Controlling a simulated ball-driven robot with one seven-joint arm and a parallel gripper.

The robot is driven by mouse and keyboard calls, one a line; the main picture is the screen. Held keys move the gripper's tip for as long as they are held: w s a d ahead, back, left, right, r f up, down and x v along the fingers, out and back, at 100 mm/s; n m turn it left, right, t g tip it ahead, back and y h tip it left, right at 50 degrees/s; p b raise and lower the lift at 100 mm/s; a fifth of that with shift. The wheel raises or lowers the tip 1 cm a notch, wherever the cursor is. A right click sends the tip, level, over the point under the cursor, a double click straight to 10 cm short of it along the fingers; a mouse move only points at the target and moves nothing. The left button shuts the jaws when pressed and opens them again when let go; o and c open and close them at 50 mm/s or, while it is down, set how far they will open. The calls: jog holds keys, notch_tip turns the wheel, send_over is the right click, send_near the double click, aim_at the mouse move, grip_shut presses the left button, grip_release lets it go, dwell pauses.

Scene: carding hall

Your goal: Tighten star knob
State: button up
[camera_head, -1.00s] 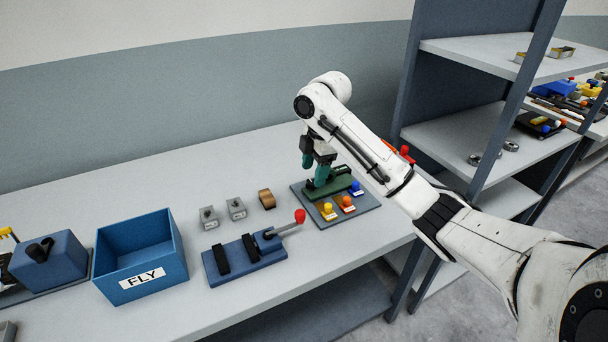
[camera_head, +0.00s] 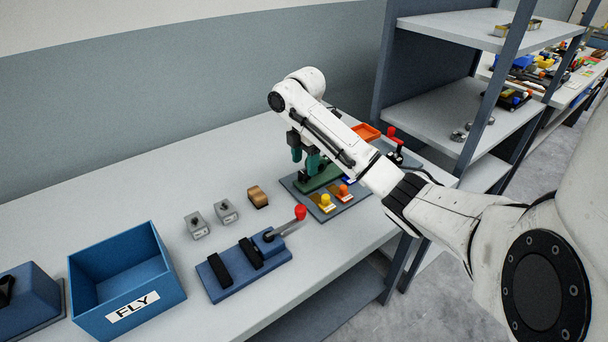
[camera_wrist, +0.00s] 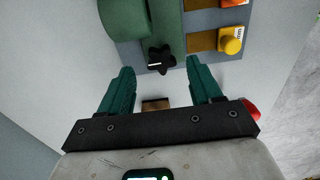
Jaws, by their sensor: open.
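The star knob (camera_wrist: 160,59) shows in the wrist view as a small black, lobed knob with a white mark. It is at the end of a green fixture (camera_wrist: 126,18), which sits on a blue-grey board (camera_head: 347,215) in the head view. My gripper (camera_wrist: 160,69) is open, its two teal fingers spread on either side of the knob's line. Nothing is between the fingertips, and I cannot tell how far above the knob they are.
A yellow knob (camera_head: 324,200) and an orange knob (camera_head: 344,190) stand on the same board. A blue fixture (camera_head: 220,281) with a red-tipped lever, a wooden block (camera_head: 258,196) and a blue FLY bin (camera_head: 172,293) are to the left. A shelf post (camera_head: 378,75) stands right behind.

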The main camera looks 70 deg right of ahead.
aim_at(305, 173)
jog(key=shift+f, duration=1.7)
jog(key=shift+c, duration=0.5)
jog(key=c, duration=0.9)
jog(key=shift+c, duration=0.2)
jog(key=shift+r, duration=0.1)
